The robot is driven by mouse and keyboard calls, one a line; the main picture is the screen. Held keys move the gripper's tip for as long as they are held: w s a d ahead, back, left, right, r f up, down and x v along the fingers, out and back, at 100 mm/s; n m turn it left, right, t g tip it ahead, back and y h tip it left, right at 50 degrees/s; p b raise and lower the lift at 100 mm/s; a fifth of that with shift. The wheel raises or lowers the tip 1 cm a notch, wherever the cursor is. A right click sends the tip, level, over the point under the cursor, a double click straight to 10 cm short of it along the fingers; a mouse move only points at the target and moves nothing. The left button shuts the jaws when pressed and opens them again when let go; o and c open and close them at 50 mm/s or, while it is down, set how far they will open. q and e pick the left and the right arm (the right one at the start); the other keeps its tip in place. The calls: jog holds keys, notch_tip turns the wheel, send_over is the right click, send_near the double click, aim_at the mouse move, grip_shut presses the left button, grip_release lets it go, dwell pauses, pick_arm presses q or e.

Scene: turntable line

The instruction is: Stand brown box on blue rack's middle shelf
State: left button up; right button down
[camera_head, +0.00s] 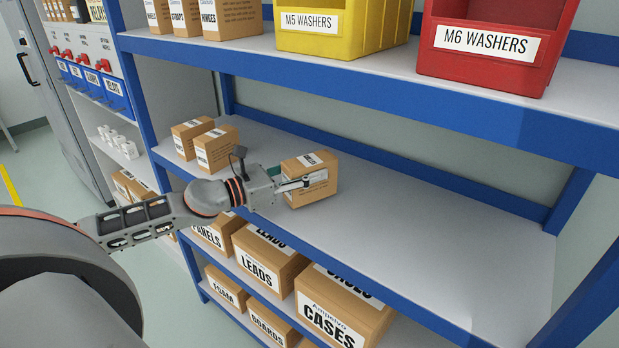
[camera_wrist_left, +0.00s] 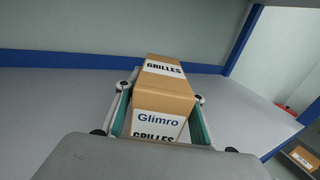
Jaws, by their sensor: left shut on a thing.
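A brown box (camera_head: 318,178) is held in my left gripper (camera_head: 292,183) over the middle shelf (camera_head: 430,225) of the blue rack (camera_head: 350,90). In the left wrist view the brown box (camera_wrist_left: 165,92) sits between the two fingers of the gripper (camera_wrist_left: 160,115), and its labels read GRILLES and Glimro. The fingers are shut on its sides. The box looks upright. I cannot tell whether its underside touches the shelf. My right gripper is not in view.
Two other brown boxes (camera_head: 216,148) stand on the middle shelf at the left. The shelf is bare to the right of the held box. A yellow bin (camera_head: 340,40) and a red bin (camera_head: 490,65) stand on the shelf above. Larger boxes (camera_head: 345,305) fill the shelves below.

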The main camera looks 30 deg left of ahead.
pick_arm(q)
jog(key=shift+f, duration=0.8)
jog(key=shift+f, duration=0.1)
jog(key=o, duration=1.3)
jog(key=shift+o, duration=0.2)
